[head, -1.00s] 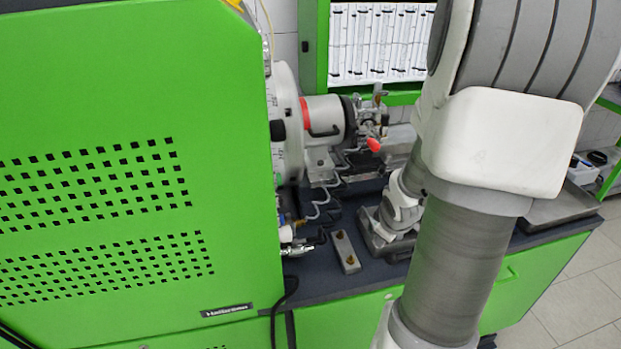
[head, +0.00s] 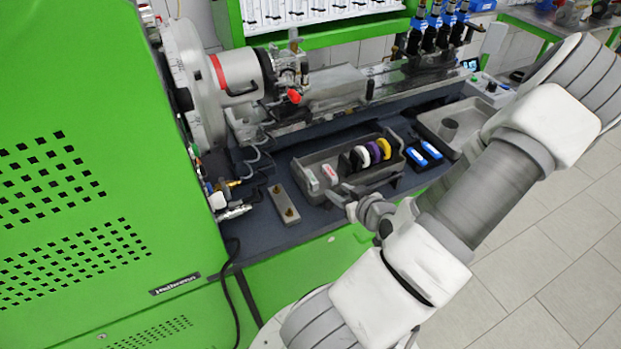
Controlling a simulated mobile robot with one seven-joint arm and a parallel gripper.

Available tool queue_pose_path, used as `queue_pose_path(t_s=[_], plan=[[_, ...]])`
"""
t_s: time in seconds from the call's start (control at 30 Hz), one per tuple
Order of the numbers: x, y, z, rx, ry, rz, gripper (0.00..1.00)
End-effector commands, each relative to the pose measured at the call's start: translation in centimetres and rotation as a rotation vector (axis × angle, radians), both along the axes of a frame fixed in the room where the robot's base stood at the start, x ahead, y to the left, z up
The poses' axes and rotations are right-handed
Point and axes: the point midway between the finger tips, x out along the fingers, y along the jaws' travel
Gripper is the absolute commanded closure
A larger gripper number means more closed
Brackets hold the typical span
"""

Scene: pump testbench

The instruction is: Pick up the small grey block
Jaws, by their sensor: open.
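A narrow grey block (head: 283,201) with two small brass-coloured pieces on it lies on the dark bench top (head: 262,240), close to the front edge and right of the green cabinet. My gripper (head: 341,202) is to the right of this block, near the front of a grey tray, apart from the block. It looks small and partly blends with the tray behind it. It is open, and I see nothing held in it.
The grey tray (head: 305,190) holds several tape rolls (head: 370,152) and small items. The green cabinet (head: 80,130) walls off the left. Hoses and fittings (head: 232,211) lie left of the block.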

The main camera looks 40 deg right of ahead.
Motion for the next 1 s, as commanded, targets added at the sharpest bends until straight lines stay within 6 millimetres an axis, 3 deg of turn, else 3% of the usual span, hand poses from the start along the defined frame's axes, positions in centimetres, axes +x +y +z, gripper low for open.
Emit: queue_pose_path(t_s=[0.57,0.8,1.0], plan=[[2.1,-0.6,-1.9,-0.004,0.004,0.003,0.57],[6.9,-2.0,-4.2,0.002,0.002,0.006,0.57],[9.5,-2.9,-5.6,0.0,0.002,0.003,0.57]])
